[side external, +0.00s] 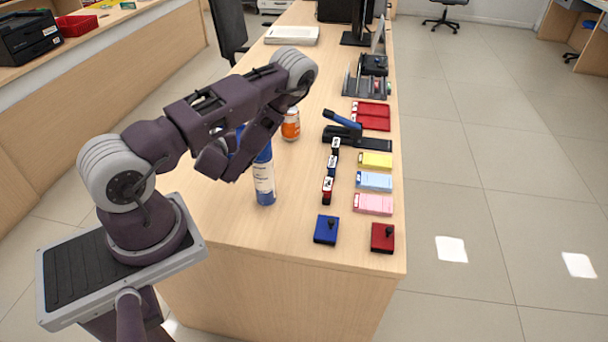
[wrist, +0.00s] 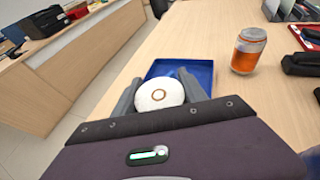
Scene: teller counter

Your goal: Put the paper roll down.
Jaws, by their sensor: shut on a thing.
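The paper roll (wrist: 160,94) shows end-on in the wrist view, white with a brown ring at its core. It sits between the two dark fingers of my gripper (wrist: 165,84), which is shut on it. A blue tray (wrist: 199,70) shows just beyond the roll; I cannot tell whether the roll touches it or the counter. In the side view my gripper (side external: 215,162) is over the left part of the wooden counter (side external: 210,213), and I cannot make out the roll there.
A blue bottle with a white label (side external: 264,178) stands close by my arm. Stamps, a stapler (side external: 343,134) and coloured pads (side external: 374,181) line the right side. The counter's front left is clear.

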